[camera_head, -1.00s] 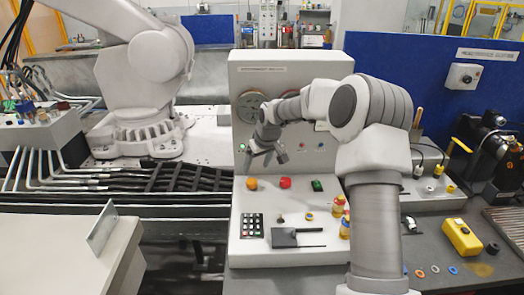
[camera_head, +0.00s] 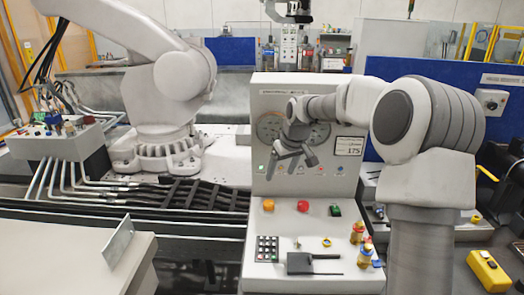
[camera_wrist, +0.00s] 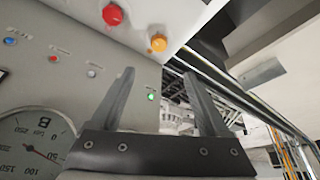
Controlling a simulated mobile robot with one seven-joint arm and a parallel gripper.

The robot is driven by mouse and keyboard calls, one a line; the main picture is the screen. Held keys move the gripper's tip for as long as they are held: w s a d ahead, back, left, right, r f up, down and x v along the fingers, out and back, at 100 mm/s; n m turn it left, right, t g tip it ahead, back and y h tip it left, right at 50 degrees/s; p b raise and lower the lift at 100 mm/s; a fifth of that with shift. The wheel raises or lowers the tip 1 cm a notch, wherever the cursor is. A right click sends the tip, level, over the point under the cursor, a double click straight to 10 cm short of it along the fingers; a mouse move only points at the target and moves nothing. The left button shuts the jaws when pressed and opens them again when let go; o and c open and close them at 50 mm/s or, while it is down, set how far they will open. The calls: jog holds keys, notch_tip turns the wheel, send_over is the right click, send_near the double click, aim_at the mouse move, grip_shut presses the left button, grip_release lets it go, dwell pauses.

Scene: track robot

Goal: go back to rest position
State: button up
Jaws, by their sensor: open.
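My gripper (camera_head: 292,163) is in front of the upright face of the grey control panel (camera_head: 340,92), near its dials and small lights. In the wrist view my gripper (camera_wrist: 160,100) shows two dark fingers spread wide apart, with nothing between them. A lit green light (camera_wrist: 151,96) shows behind the gap. A round gauge (camera_wrist: 35,150) is at lower left of that view. The red button (camera_wrist: 113,14) and the orange button (camera_wrist: 158,43) are at its top. My arm is bent and reaches in from the right in the head view.
A large white robot arm (camera_head: 160,95) stands at left behind black tracks. A yellow box (camera_head: 488,271) lies at right. A pale table (camera_head: 60,255) is at front left.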

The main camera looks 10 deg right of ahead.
jog(key=s+a+r+m+h, duration=0.1)
jog(key=s+r, duration=0.4)
jog(key=s, duration=0.4)
jog(key=s+a+r+m+h, duration=0.15)
jog(key=s+r, duration=0.25)
jog(key=s, duration=0.6)
jog(key=s+f+m+t+y, duration=0.1)
jog(key=s, duration=1.8)
jog(key=shift+f, duration=0.2)
jog(key=shift+d, duration=0.1)
